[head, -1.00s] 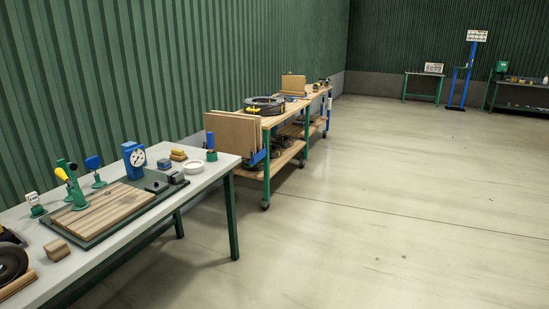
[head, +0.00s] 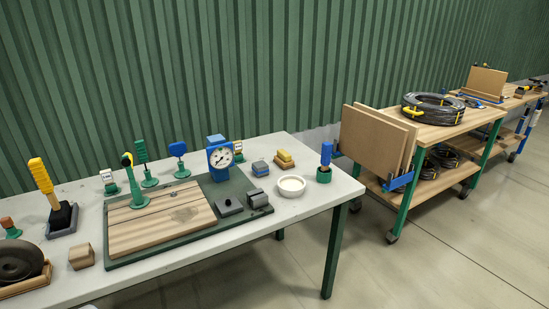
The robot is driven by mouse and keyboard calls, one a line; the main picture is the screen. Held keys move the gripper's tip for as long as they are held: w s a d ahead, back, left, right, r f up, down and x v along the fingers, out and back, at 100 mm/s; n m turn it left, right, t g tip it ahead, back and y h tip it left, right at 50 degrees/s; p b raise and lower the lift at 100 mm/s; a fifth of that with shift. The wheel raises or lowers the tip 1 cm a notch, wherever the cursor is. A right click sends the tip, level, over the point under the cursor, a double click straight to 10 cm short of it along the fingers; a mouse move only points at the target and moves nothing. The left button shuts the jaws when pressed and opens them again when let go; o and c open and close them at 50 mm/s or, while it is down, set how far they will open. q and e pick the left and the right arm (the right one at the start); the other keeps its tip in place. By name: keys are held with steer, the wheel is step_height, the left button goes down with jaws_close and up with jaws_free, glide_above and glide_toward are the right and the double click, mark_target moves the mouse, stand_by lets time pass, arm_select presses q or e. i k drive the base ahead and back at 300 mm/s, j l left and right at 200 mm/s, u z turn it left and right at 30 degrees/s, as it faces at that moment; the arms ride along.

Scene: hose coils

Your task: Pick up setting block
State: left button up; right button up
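No label shows which piece is the setting block. Small blocks stand on the white-topped table (head: 285,222): a wooden block (head: 81,256) at the front left, a grey and blue block (head: 260,168) behind the board's right end, and a yellow and brown stacked block (head: 285,160) further back. Two dark grey pieces (head: 230,206) and (head: 257,199) sit on the green base by the wooden board (head: 160,218). A blue dial gauge (head: 220,158) stands at the board's back. Neither of my grippers is in view.
A white bowl (head: 291,186) and a blue-handled tool in a green cup (head: 325,163) stand at the table's right. Upright handled tools line the back. A wooden cart (head: 447,134) with a hose coil (head: 433,108) stands right. Floor at right is open.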

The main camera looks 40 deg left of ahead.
mark_target(260, 169)
steer(key=i+l+u, duration=0.1)
steer(key=i+u, duration=0.35)
steer(key=i+l+u, duration=0.15)
steer(key=u, duration=0.3)
steer(key=i+l+u, duration=0.6)
steer(key=u, duration=0.25)
steer(key=l, duration=0.1)
